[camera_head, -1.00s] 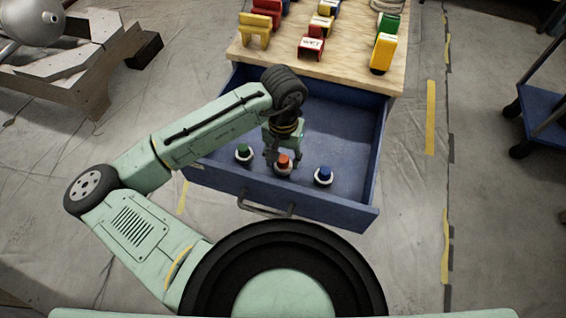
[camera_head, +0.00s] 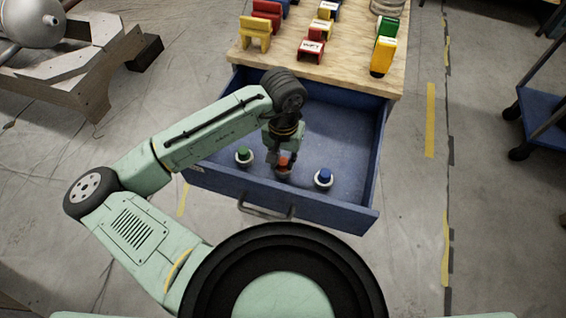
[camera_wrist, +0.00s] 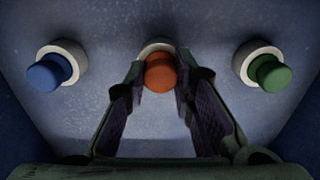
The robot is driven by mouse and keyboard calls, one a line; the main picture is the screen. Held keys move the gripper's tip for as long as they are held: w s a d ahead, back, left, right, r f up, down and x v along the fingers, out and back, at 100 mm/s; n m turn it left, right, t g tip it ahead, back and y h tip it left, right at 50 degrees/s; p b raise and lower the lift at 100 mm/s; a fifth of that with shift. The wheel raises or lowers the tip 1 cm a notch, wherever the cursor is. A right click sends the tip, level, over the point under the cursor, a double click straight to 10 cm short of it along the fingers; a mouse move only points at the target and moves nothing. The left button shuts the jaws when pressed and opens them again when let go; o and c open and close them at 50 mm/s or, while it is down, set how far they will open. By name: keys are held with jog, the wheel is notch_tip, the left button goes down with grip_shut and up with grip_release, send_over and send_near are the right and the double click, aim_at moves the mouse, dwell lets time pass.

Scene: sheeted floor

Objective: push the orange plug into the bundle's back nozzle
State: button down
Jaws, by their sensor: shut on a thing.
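The orange plug (camera_wrist: 160,73) stands in a pale ring in the open blue drawer, between a blue plug and a green plug. It also shows in the head view (camera_head: 283,162), partly covered by my gripper. My gripper (camera_wrist: 160,80) reaches down into the drawer, with one finger on each side of the orange plug, shut on it. It also shows in the head view (camera_head: 283,160). The plug's lower part is hidden in the wrist view. I cannot make out the bundle or its back nozzle in either view.
The blue plug (camera_head: 323,176) and the green plug (camera_head: 243,155) stand in pale rings on either side. The drawer (camera_head: 345,203) has raised walls and a front handle (camera_head: 265,209). Behind it, a wooden top (camera_head: 345,66) carries several coloured blocks. A blue cart (camera_head: 545,128) stands at right.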

aim_at(283, 161)
jog(key=shift+r, duration=0.1)
jog(key=shift+r+p, duration=2.15)
jog(key=shift+r, duration=0.05)
jog(key=shift+r, duration=0.1)
notch_tip(283, 161, up, 4)
jog(key=p, duration=0.3)
jog(key=shift+p, duration=0.35)
jog(key=shift+f, duration=0.2)
jog(key=c, duration=2)
grip_release()
grip_shut()
